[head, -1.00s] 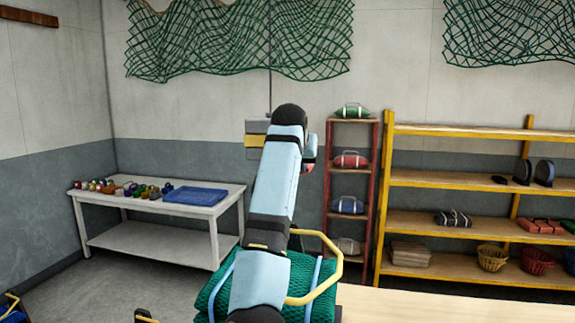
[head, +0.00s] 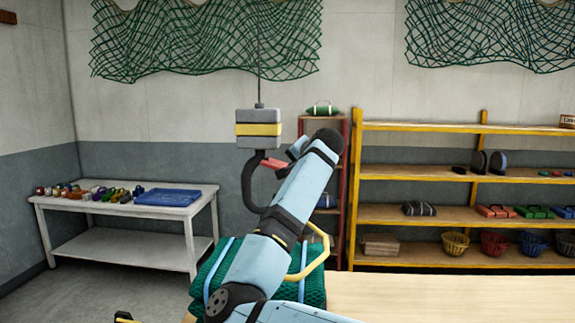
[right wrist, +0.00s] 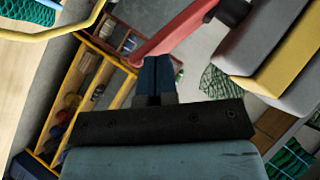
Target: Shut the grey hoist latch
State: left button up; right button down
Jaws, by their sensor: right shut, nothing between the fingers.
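The hoist (head: 258,128), a grey block with a yellow band, hangs on a cable left of my arm. Its black hook (head: 248,185) curves below it, its lower end partly hidden by my arm. A red latch (head: 272,163) sticks out to the right from the upper hook. In the right wrist view the latch (right wrist: 178,34) runs down-left from the black hook, beside the hoist block (right wrist: 270,55). My right gripper (right wrist: 158,60) is shut and empty, its fingertips close to the latch's free end; contact is unclear.
A green net bundle (head: 316,287) with a yellow bar (head: 322,255) lies below my arm, on a pale table (head: 440,300). A white table (head: 120,205) stands left. A red rack (head: 345,165) and a yellow shelf (head: 450,210) stand behind.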

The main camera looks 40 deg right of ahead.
pick_arm(q)
jog(key=shift+a+f+b, duration=0.15)
jog(key=shift+f+b, duration=0.85)
jog(key=shift+f, duration=0.1)
pick_arm(e)
notch_tip(320, 180, down, 8)
jog(key=w+a+m+t+y, duration=0.1)
jog(key=w+a+t, duration=0.1)
jog(key=shift+w+a+m, duration=0.15)
jog(key=shift+w+m, duration=0.25)
jog(key=shift+a, duration=0.1)
pick_arm(q)
jog(key=shift+s+r, duration=0.15)
